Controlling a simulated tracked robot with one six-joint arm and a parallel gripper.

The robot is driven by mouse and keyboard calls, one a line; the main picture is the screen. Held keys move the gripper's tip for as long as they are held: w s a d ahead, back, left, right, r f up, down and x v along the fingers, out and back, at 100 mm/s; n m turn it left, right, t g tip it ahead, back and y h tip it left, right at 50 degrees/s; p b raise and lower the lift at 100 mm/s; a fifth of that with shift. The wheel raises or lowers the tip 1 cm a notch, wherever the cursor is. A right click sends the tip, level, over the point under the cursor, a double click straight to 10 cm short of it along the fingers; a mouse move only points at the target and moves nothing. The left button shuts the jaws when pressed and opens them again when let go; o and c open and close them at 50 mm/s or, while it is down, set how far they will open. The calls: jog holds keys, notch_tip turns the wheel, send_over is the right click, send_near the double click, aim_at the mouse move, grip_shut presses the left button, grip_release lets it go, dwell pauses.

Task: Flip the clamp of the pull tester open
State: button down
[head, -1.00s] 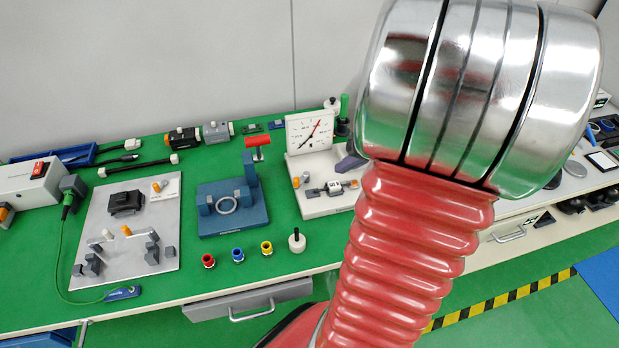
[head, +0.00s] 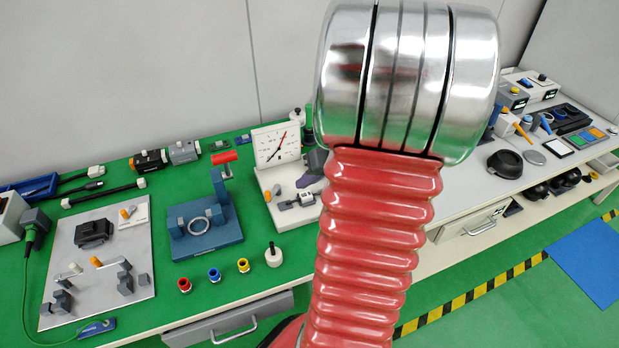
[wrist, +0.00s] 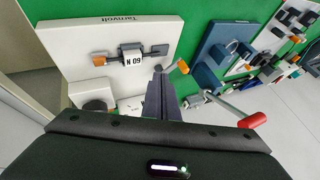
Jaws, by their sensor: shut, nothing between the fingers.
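The pull tester is a white base (head: 291,218) with an upright dial (head: 277,146) in the head view. In the wrist view its white plate (wrist: 92,30) carries a grey fixture with a "60 N" block (wrist: 131,56). An orange tip (wrist: 99,60) sits at the fixture's left end. An orange-tipped lever (wrist: 183,67) stands at the right, close to my fingertips. My gripper (wrist: 160,76) is shut and empty, just over the plate's lower right part. I cannot tell whether it touches the lever. In the head view my arm hides part of the tester's right side.
A blue press (head: 205,236) with a red-handled lever stands left of the tester; its red handle (wrist: 253,120) is right of my gripper in the wrist view.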

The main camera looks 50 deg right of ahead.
aim_at(272, 197)
jog(key=x, duration=0.6)
jog(key=shift+w+a+r, duration=0.15)
jog(key=shift+w+a, duration=0.5)
jog(key=shift+a, duration=0.25)
jog(key=shift+w+a, duration=0.5)
jog(key=shift+a, duration=0.1)
